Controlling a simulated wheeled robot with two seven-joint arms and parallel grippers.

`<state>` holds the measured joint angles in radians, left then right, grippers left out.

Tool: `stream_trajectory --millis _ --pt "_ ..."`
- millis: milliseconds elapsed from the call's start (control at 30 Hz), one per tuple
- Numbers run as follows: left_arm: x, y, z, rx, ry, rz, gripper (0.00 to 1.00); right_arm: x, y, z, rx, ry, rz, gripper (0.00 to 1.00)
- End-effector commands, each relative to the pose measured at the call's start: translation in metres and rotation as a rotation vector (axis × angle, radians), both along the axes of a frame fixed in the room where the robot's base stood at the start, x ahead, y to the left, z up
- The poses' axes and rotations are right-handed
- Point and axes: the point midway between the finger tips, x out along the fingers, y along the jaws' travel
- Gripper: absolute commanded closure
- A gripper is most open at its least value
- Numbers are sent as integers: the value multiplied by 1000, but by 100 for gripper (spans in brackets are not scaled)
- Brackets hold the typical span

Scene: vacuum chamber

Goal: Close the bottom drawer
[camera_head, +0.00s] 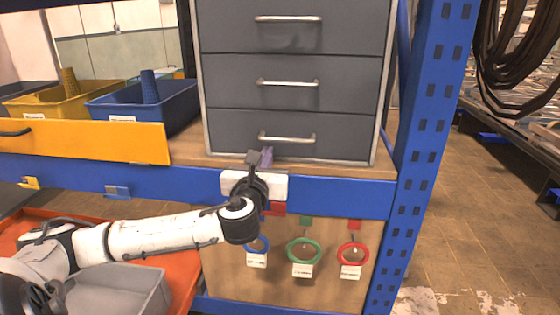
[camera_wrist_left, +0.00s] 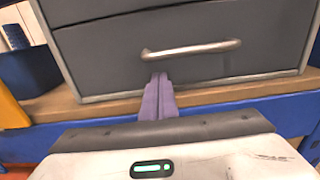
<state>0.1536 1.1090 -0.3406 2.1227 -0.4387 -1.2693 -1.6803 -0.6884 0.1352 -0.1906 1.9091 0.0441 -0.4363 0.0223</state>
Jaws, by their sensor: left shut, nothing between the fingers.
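A grey drawer cabinet (camera_head: 203,80) with three visible drawers stands on a wooden shelf. The bottom drawer (camera_head: 350,136) has a silver bar handle (camera_head: 287,138), and its front looks level with the drawers above. The bottom drawer (camera_wrist_left: 260,62) and its handle (camera_wrist_left: 190,49) also show in the left wrist view. My left gripper (camera_head: 267,156) is shut and empty, just below and left of the handle, at the drawer's lower front. In the left wrist view its fingertips (camera_wrist_left: 159,77) are together, overlapping the drawer front; I cannot tell whether they touch it. My right gripper is not in view.
A blue bin (camera_head: 180,104) and a yellow bin (camera_head: 60,105) stand left of the cabinet. A blue upright post (camera_head: 425,130) stands at the right. Coloured rings (camera_head: 303,250) hang on the board below. A grey bin (camera_head: 130,290) sits in an orange tray at lower left.

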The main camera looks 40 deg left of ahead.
Motion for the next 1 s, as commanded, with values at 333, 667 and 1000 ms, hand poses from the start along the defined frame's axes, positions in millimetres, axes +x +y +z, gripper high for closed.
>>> stream_trajectory --millis 333,667,1000 --pt "0 11 5 5 -10 13 100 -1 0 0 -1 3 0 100" --pt "-14 -23 3 0 -5 -11 100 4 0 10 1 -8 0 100" --pt "-75 -70 -1 -2 -1 -19 100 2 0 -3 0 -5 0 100"
